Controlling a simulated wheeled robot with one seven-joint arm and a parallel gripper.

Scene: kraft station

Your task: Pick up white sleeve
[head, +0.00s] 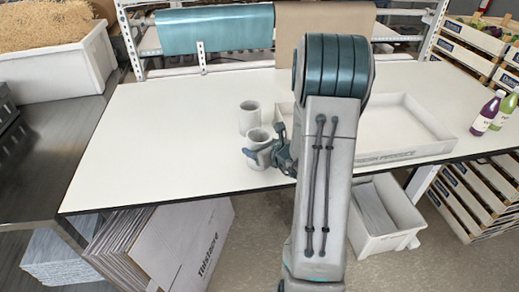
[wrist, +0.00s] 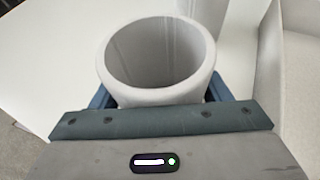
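A white sleeve (head: 257,137), an open round tube, stands upright near the front edge of the white table (head: 150,150). A second, similar white sleeve (head: 249,117) stands just behind it. My gripper (head: 262,155) is at the nearer sleeve, coming from the right, with its fingers around the lower body. In the wrist view the sleeve (wrist: 155,95) fills the space between the blue fingers of my gripper (wrist: 158,98), one finger on each side. The fingertips are hidden behind the sleeve, and I cannot tell whether they press on it.
A shallow white tray (head: 440,133) lies on the table to the right, partly behind my arm. Purple (head: 487,113) and green (head: 506,110) bottles stand at the far right. Paper rolls (head: 215,30) hang at the back. The table's left side is clear.

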